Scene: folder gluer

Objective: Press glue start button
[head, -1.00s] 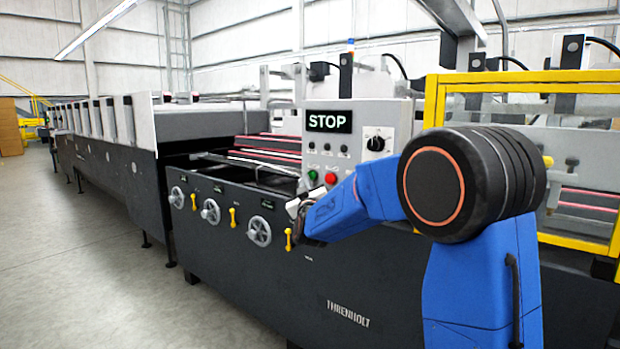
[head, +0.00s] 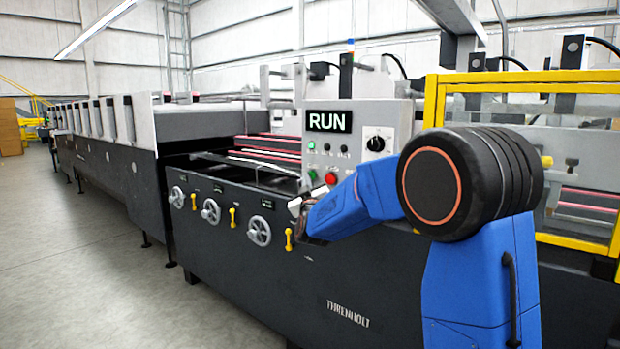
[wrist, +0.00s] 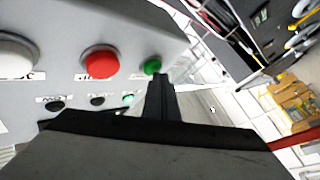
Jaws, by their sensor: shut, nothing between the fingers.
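The control panel (head: 393,118) shows RUN on its display (head: 329,121), with a lit green lamp (head: 311,146) below it. The green button (head: 312,175) sits left of the red button (head: 331,178). In the wrist view the green button (wrist: 152,66) is right at the tips of my shut, empty gripper (wrist: 160,80), which hides its lower edge. I cannot tell whether they touch. The red button (wrist: 101,62) is to its left, with a white button (wrist: 15,55) farther left. In the head view my arm largely hides my gripper.
A black rotary knob (head: 376,144) is on the panel's right. Handwheels (head: 259,231) and yellow levers (head: 289,239) line the machine's dark front. A yellow-framed guard (head: 432,100) stands at right. Open grey floor (head: 80,250) lies at left.

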